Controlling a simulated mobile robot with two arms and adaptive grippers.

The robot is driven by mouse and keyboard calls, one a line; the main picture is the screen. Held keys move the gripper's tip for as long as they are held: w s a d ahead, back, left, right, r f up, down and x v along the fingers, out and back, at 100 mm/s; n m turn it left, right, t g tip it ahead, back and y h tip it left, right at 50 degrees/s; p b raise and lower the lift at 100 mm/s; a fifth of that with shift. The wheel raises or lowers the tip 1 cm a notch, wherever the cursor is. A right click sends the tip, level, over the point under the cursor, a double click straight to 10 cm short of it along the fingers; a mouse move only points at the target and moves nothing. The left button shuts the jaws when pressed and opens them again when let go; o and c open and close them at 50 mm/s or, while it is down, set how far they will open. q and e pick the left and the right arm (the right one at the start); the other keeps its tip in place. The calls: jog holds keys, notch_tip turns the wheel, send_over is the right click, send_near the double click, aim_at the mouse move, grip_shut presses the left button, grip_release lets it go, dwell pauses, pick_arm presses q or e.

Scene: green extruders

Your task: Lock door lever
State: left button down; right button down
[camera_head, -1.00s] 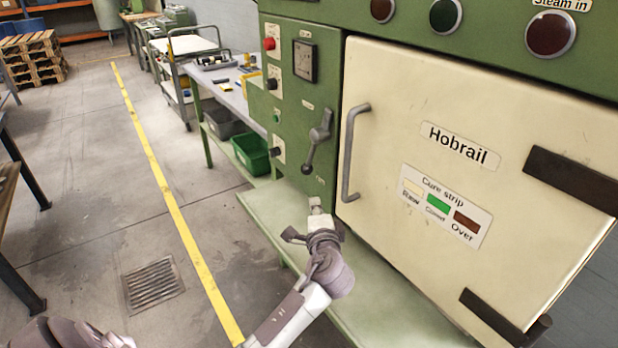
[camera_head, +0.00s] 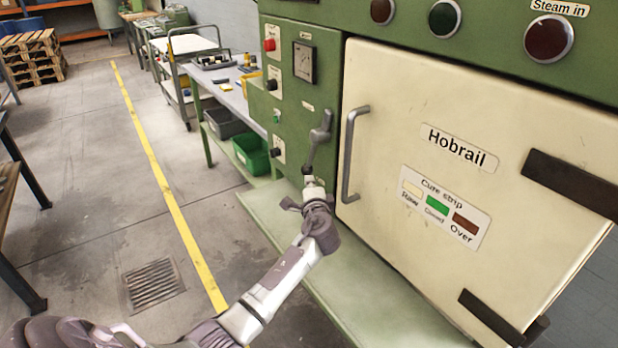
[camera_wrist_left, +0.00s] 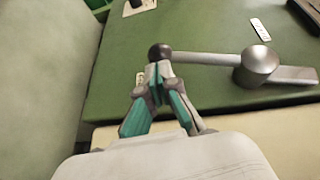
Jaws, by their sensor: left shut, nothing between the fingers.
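The door lever (camera_head: 320,135) is a grey handle on the green panel, left of the cream door (camera_head: 400,120). It hangs down and slants slightly left. In the left wrist view the lever (camera_wrist_left: 210,58) runs from a round hub to a dark ball knob (camera_wrist_left: 160,51). My left gripper (camera_head: 312,180) is at the lever's lower end, which it partly hides in the head view. In the left wrist view the left gripper (camera_wrist_left: 157,72) is shut and empty, its fingertips right at the ball knob, seemingly touching it. The door looks closed. My right gripper is not in view.
A grey vertical door handle (camera_head: 351,155) stands just right of the lever. A green ledge (camera_head: 370,300) runs below the panel. Small knobs and a red button (camera_head: 270,45) sit left of the lever.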

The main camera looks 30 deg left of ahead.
pick_arm(q)
jog(key=shift+x, duration=1.45)
jog(key=shift+f, duration=0.1)
